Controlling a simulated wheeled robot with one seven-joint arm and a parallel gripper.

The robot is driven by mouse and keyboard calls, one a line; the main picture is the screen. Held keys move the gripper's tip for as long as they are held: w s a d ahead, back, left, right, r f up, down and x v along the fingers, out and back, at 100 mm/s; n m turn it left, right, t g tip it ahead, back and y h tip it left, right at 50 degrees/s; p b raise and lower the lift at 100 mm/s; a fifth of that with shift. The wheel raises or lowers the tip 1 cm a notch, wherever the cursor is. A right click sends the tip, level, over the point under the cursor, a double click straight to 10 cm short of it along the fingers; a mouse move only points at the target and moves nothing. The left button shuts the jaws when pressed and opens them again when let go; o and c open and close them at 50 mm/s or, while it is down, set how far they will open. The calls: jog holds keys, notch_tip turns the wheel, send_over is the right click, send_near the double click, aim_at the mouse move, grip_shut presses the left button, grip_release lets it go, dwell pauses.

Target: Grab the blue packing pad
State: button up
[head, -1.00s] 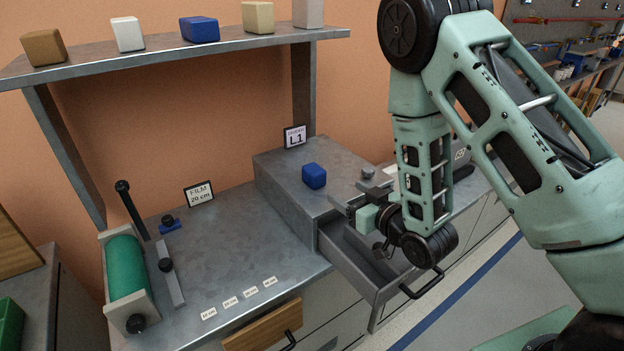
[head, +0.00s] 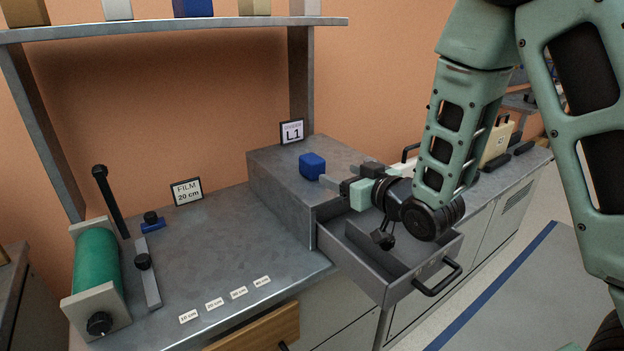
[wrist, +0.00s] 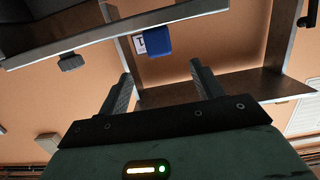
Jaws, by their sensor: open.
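The blue packing pad (head: 312,166) is a small rounded block. In the wrist view the pad (wrist: 157,41) shows beyond the gap between the two open fingers (wrist: 163,80), with clear space between. The fingers do not touch it.
The drawer (head: 385,285) below my gripper is pulled open. An L1 sign (head: 292,131) stands behind the pad. Overhead, a shelf (head: 170,30) holds several blocks, one blue (head: 194,8). A green film roll (head: 95,268) stands at left; the bench middle is clear.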

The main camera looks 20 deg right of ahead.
aim_at(312, 162)
jog(key=p+x, duration=0.2)
jog(key=x, duration=1)
jog(key=shift+w+r+p, duration=0.1)
jog(key=shift+w+p, duration=0.15)
jog(key=shift+p, duration=0.1)
jog(key=c, duration=1)
